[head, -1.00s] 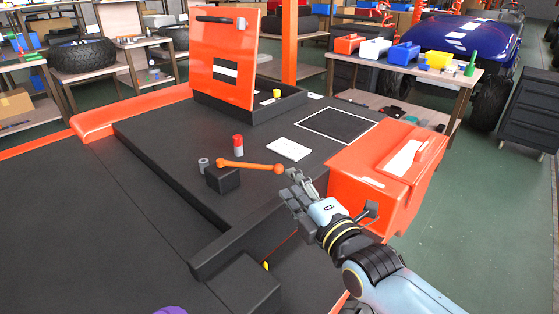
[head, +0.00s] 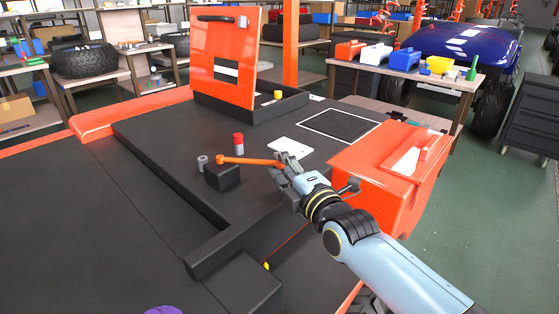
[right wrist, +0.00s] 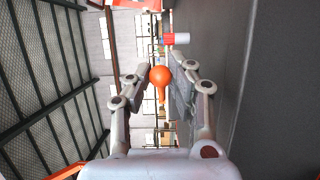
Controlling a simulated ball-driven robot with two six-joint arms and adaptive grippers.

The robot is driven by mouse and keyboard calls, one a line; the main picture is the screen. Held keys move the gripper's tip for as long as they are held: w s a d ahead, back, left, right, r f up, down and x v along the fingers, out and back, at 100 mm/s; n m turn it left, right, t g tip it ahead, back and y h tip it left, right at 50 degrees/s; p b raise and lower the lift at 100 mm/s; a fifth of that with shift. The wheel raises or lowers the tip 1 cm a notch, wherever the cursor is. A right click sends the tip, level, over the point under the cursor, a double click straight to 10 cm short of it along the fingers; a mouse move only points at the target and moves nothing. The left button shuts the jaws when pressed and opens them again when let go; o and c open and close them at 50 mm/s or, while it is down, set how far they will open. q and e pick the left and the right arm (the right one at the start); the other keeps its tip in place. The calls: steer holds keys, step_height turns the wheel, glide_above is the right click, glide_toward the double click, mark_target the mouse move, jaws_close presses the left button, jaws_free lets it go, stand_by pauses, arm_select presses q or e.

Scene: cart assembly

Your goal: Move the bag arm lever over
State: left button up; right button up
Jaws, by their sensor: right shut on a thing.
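The orange bag arm lever (head: 245,161) lies nearly level, reaching right from the top of a black block (head: 224,179) on the dark cart top. My right gripper (head: 280,167) is at the lever's right end, and its fingers partly hide that end in the head view. In the right wrist view the lever's round orange knob (right wrist: 160,76) sits between the two fingers. The right gripper (right wrist: 160,82) is shut on the lever. My left gripper is in neither view.
A red-and-white cylinder (head: 238,143) and a grey ring (head: 202,163) stand near the block. A white card (head: 289,146) lies behind my right gripper. An orange bin (head: 384,170) stands right of the cart top, and an upright orange panel (head: 226,78) stands at the back.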

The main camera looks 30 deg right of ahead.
steer(key=shift+w+d, duration=0.4)
steer(key=shift+w, duration=0.25)
steer(key=shift+w+d, duration=0.35)
steer(key=shift+w, duration=0.25)
jaws_close()
steer(key=shift+w+d+f+b, duration=0.1)
steer(key=shift+w+d+b, duration=0.1)
steer(key=shift+w+b, duration=0.3)
steer(key=shift+w+d+f+b, duration=0.15)
steer(key=shift+w+b, duration=0.1)
steer(key=shift+w, duration=0.3)
steer(key=shift+w+d+r+b, duration=0.1)
steer(key=shift+w+b, duration=0.45)
steer(key=shift+b, duration=0.05)
steer(key=shift+w+r, duration=0.1)
steer(key=shift+w, duration=0.15)
